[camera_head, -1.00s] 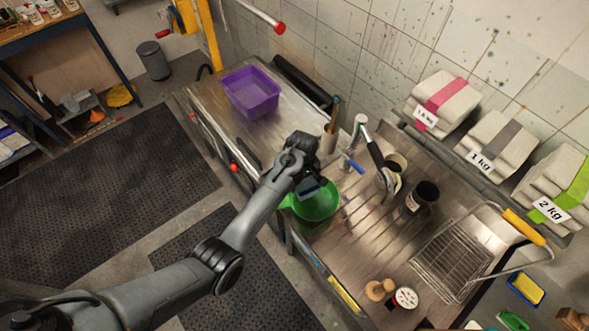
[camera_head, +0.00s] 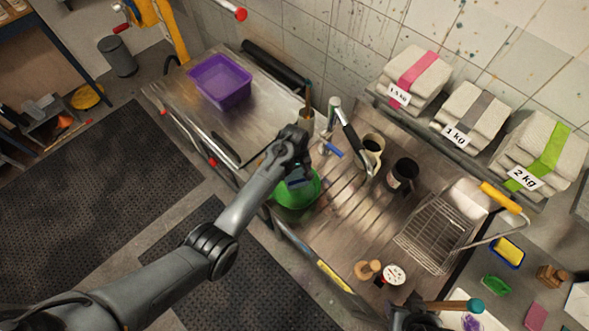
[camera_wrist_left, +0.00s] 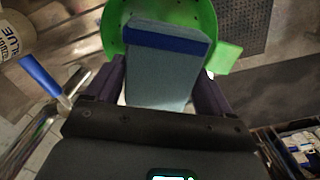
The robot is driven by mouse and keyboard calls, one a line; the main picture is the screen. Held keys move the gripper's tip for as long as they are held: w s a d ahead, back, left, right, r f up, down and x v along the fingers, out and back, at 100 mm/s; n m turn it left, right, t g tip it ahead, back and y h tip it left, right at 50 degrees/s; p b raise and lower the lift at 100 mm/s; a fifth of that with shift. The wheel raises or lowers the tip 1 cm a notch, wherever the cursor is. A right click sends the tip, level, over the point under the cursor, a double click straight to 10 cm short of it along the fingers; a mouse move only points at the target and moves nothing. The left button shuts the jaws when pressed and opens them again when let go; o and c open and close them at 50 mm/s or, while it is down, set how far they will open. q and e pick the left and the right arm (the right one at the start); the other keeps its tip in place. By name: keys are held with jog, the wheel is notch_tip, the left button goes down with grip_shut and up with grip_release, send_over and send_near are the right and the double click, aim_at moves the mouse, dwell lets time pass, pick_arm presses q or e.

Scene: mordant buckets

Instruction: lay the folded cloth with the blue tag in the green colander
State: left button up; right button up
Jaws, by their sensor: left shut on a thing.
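The folded cloth (camera_wrist_left: 155,75) is grey-blue with a dark blue tag (camera_wrist_left: 168,39) across its far end. My left gripper (camera_head: 297,166) is shut on it, with a finger at each side in the left wrist view. The green colander (camera_head: 300,196) stands at the front edge of the metal counter. The cloth is over the colander, its tagged end across the bowl in the left wrist view (camera_wrist_left: 205,25). I cannot tell whether it touches the colander. A dark part at the bottom edge, seemingly my right gripper (camera_head: 408,316), is beside a teal-ended rod; its jaws are unclear.
A wire basket (camera_head: 437,236) lies further right. A purple tub (camera_head: 220,82) is at back left. Labelled cloth stacks (camera_head: 468,117) line the wall shelf. The drainboard's middle is mostly clear.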

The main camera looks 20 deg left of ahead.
pick_arm(q)
jog(key=shift+f+b, duration=3.3)
jog(key=shift+f, duration=1.55)
jog(key=shift+f, duration=0.1)
jog(key=o, duration=1.3)
notch_tip(320, 180, up, 11)
jog(key=shift+w+a+f, duration=0.1)
